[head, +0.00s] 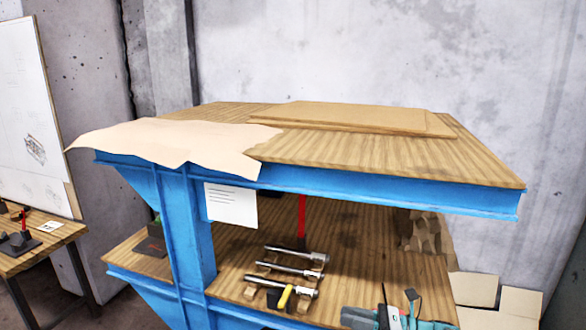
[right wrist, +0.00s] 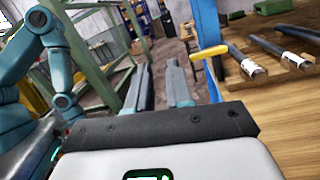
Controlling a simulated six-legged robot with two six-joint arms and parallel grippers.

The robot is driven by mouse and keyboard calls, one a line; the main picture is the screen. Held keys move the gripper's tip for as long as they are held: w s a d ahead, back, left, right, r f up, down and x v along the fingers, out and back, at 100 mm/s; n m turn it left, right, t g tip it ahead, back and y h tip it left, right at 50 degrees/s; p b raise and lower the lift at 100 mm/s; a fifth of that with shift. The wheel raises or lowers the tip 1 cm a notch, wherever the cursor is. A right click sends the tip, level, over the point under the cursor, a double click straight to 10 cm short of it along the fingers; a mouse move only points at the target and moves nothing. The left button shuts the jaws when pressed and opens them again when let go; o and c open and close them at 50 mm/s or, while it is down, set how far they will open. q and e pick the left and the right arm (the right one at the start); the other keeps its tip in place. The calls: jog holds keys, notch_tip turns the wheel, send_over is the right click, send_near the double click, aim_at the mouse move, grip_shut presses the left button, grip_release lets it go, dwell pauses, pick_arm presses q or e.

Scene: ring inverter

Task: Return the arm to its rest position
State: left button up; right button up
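My right gripper (head: 398,294) is at the bottom right of the head view, in front of the lower wooden shelf (head: 365,262). In the right wrist view its two grey fingers (right wrist: 158,72) stand apart with nothing between them, so it is open and empty. A teal arm of mine shows at the left of the right wrist view, but no left gripper shows in either view.
The blue-framed bench has an upper top (head: 390,155) overhanging the shelf. Metal rods (head: 290,270) lie on the shelf beside a yellow-handled tool (head: 285,297); they also show close to the right gripper. Boxes (head: 475,289) stand at right.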

jog(key=s+a+f+n+g+h, duration=0.25)
jog(key=s+f+h, duration=0.25)
jog(key=s+f, duration=0.5)
jog(key=s+a+f+n+g+h, duration=0.1)
jog(key=s+f+n+g+h, duration=0.3)
jog(key=f, duration=1)
jog(key=s+d+f+n+t+h, duration=0.1)
jog(key=s+n+h, duration=0.2)
jog(key=s+n, duration=0.4)
jog(key=s+f+n+t+h, duration=0.1)
jog(key=s+f+n+h, duration=0.1)
jog(key=s+n, duration=0.5)
jog(key=s+h, duration=0.1)
jog(key=s, duration=0.4)
jog(key=shift+s+d+f, duration=0.2)
jog(key=shift+s+d, duration=0.1)
jog(key=shift+d, duration=0.05)
jog(key=shift+t, duration=0.25)
